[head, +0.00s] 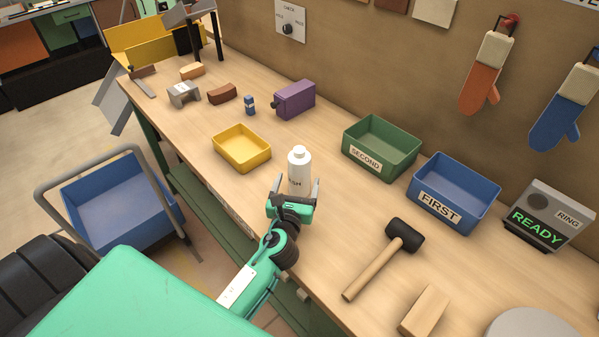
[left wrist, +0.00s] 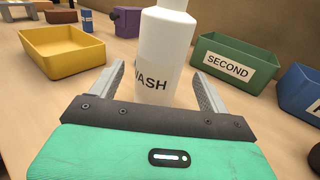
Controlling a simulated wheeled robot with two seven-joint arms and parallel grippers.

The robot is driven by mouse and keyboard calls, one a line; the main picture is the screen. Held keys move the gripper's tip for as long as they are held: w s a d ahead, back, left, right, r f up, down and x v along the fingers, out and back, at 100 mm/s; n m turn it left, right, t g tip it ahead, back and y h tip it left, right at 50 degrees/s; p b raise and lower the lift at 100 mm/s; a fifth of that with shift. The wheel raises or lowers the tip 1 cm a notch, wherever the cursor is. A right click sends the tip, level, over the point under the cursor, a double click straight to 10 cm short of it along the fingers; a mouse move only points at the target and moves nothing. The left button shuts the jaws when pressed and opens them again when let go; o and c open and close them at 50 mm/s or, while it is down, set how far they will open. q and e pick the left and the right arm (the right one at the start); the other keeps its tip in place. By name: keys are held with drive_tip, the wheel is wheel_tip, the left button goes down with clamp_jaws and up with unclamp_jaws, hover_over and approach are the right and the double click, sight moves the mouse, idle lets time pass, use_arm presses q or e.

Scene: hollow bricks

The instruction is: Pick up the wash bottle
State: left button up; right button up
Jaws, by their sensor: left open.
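The wash bottle (head: 300,168) is white with a white cap and stands upright on the workbench. It also shows in the left wrist view (left wrist: 165,50), with part of its dark lettering readable as "ASH" and its top cut off. My left gripper (head: 296,188) is open at the near side of the bottle. In the left wrist view its two fingers (left wrist: 160,84) point forward at either side of the bottle's lower part, with gaps visible. The bottle's base is partly hidden by the gripper. My right gripper is not in view.
A yellow tray (head: 241,149) stands left of the bottle. A green bin (head: 379,150) marked SECOND and a blue bin (head: 453,196) marked FIRST stand to the right. A mallet (head: 385,258) and a wooden block (head: 425,311) lie nearer. A purple device (head: 295,99) stands behind.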

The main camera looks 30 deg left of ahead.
sight(297, 181)
use_arm(q)
drive_tip(key=x, duration=0.3)
drive_tip(key=shift+w+a+p, duration=0.15)
drive_tip(key=shift+w+p, duration=0.15)
drive_tip(key=shift+w, duration=0.25)
drive_tip(key=shift+c, duration=0.5)
drive_tip(key=c, duration=1.3)
drive_tip(key=shift+o, duration=0.2)
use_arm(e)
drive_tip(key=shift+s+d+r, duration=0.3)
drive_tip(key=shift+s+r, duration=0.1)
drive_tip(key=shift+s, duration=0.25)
use_arm(q)
drive_tip(key=shift+r, duration=0.1)
drive_tip(key=shift+r+p, duration=0.3)
drive_tip(key=shift+r, duration=0.35)
wheel_tip(297, 181, up, 19)
drive_tip(key=p, duration=0.2)
drive_tip(key=shift+f+p, duration=0.25)
drive_tip(key=shift+p, duration=0.15)
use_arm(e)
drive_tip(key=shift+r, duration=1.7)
